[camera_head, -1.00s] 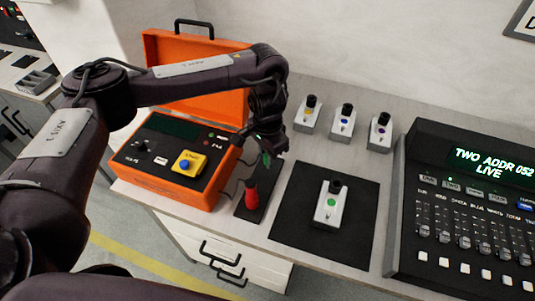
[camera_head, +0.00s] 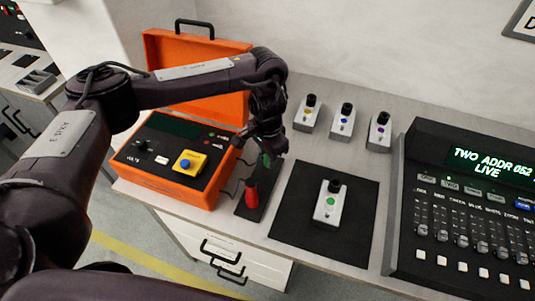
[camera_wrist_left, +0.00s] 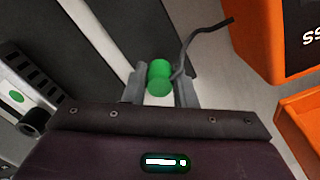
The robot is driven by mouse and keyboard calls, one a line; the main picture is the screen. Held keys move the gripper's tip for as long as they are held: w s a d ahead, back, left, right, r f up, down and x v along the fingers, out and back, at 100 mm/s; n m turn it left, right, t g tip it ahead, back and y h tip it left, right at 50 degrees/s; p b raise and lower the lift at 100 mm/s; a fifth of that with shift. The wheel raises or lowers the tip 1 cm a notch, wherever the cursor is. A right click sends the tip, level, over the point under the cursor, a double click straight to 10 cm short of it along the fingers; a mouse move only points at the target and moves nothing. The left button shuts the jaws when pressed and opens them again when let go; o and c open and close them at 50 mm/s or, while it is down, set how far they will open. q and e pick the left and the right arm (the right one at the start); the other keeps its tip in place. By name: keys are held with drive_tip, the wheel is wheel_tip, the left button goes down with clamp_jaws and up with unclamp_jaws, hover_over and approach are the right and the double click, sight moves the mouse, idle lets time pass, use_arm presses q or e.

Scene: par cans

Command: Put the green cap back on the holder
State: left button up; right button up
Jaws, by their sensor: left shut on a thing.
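The green cap (camera_wrist_left: 158,76) is between the fingers of my left gripper (camera_wrist_left: 157,92) in the left wrist view. A bit of its green also shows at the gripper (camera_head: 266,158) in the head view. The gripper is shut on it. A red upright piece (camera_head: 252,198), which may be the holder, stands on a narrow black strip just below the gripper. Its top is partly hidden by the fingers, so I cannot tell whether the cap touches it. My right gripper is not in view.
An open orange case (camera_head: 160,188) with a yellow-and-blue button stands left of the red piece. A grey box with a green button (camera_head: 330,203) sits on a black mat (camera_head: 290,222) to the right. Three similar boxes stand behind. A control desk (camera_head: 470,215) is far right.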

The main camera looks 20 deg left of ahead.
use_arm(q)
drive_tip(key=shift+f, duration=0.65)
idle(0.8)
drive_tip(key=shift+p, duration=0.45)
idle(0.4)
drive_tip(key=shift+f, duration=0.3)
idle(0.9)
drive_tip(key=o, duration=1)
drive_tip(key=shift+o, duration=0.2)
